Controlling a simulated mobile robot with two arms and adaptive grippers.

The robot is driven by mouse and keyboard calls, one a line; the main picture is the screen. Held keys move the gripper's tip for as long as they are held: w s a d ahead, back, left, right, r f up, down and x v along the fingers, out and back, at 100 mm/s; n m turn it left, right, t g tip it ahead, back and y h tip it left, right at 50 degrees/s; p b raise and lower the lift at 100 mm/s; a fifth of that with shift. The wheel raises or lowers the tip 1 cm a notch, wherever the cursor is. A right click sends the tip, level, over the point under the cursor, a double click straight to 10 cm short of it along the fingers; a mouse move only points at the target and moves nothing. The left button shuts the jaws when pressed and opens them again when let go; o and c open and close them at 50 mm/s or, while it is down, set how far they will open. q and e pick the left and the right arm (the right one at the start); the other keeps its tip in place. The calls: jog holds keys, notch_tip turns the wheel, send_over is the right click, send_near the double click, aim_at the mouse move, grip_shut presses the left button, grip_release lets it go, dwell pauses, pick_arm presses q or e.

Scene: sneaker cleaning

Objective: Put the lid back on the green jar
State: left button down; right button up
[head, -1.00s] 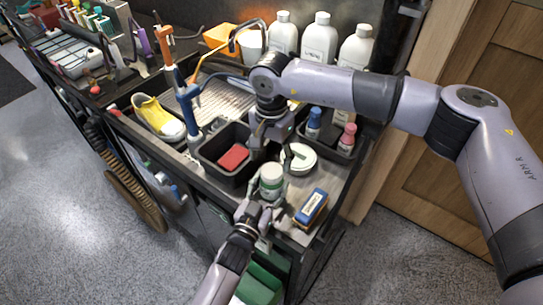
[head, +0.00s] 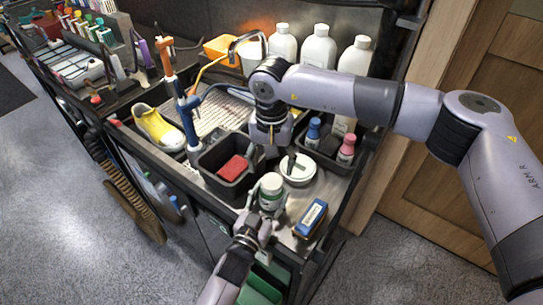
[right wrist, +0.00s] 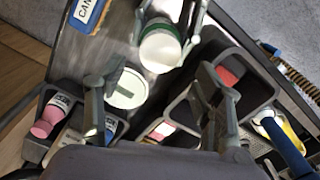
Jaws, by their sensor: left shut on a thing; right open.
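The green-and-white jar (head: 271,196) stands upright over the front of the worktop. My left gripper (head: 262,217) is shut on its lower body. The jar's round white top faces up in the right wrist view (right wrist: 160,50); I cannot tell whether that is a cap or the contents. A round white disc, likely the lid (head: 303,174), lies flat behind and right of the jar. It also shows in the right wrist view (right wrist: 126,93). My right gripper (right wrist: 158,100) is open and empty above; one finger overlaps the disc in the head view, contact unclear.
A black bin (head: 213,178) with a red sponge (head: 233,168) stands left of the jar. A blue box (head: 311,216) is at its right. A black tray (head: 328,162) with small bottles is behind the disc. Tall white bottles (head: 318,46) line the back.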

aim_at(272, 181)
notch_tip(272, 181, down, 6)
jog(key=shift+r, duration=0.1)
jog(key=shift+c, duration=0.6)
jog(key=c, duration=1.1)
jog(key=m, duration=0.3)
jog(key=o, duration=1.3)
